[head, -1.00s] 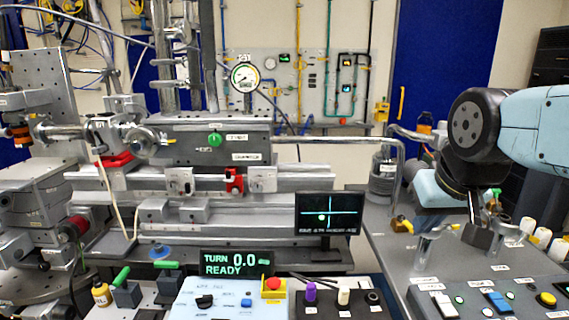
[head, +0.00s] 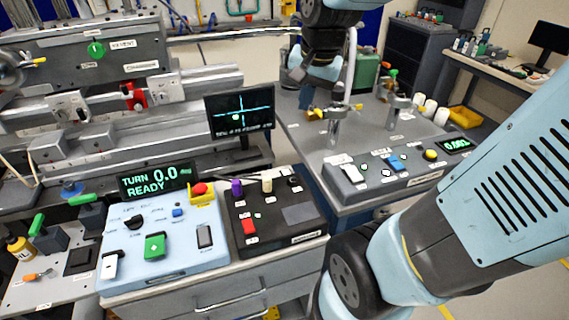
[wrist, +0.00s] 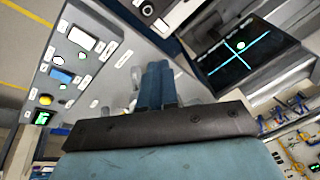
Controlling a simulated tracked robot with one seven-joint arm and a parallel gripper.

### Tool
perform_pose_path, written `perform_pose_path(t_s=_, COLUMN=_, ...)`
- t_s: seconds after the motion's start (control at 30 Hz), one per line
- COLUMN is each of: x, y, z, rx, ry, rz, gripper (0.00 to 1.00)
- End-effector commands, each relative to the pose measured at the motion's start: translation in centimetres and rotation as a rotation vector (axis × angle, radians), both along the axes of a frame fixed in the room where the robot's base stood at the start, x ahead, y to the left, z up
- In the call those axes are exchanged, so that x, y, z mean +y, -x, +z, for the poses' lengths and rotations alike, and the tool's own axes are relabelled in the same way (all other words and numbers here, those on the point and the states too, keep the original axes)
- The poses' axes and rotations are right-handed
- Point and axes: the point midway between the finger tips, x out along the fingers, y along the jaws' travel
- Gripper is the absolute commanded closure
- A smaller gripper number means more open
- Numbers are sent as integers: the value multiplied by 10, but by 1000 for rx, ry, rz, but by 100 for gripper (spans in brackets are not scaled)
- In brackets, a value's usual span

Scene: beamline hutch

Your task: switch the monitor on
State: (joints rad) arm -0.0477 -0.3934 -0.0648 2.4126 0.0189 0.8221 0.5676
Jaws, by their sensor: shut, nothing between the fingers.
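A small monitor (head: 240,110) stands behind the control boxes, its screen lit with a blue cross and a green dot. It also shows at upper right in the wrist view (wrist: 245,50). A grey switch panel (head: 410,177) is to its right, with a white rocker (head: 348,172), a blue rocker (head: 397,162), a yellow knob (head: 430,155) and a lit readout (head: 455,145). Labels are too small to read. My gripper (head: 306,97) hangs above the bench behind this panel, right of the monitor. In the wrist view its blue fingers (wrist: 156,68) are together and empty.
A light blue box (head: 165,260) and a black box (head: 280,233) carry switches in front of the monitor. Metal posts (head: 334,130) stand below my gripper. Another dark monitor (head: 553,42) sits on a desk at far right. My arm crosses the right foreground.

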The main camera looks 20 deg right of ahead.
Motion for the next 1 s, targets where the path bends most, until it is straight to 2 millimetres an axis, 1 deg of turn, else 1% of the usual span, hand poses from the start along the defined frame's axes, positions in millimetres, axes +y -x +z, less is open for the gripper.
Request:
perform_pose_path(t_s=0.03, x=0, y=-8, z=-7, rx=22, ry=-13, rz=-41, gripper=100)
perform_pose_path(t_s=0.1, x=-1, y=-18, z=-15, rx=44, ry=-32, rz=-106, gripper=100)
perform_pose_path(t_s=0.37, x=-2, y=-53, z=-52, rx=130, ry=-85, rz=-346, gripper=100)
perform_pose_path(t_s=0.6, x=-5, y=-81, z=-90, rx=202, ry=-112, rz=-574, gripper=100)
perform_pose_path(t_s=0.8, x=-7, y=-101, z=-126, rx=254, ry=-118, rz=-762, gripper=100)
perform_pose_path(t_s=1.0, x=-9, y=-113, z=-153, rx=287, ry=-115, rz=-903, gripper=100)
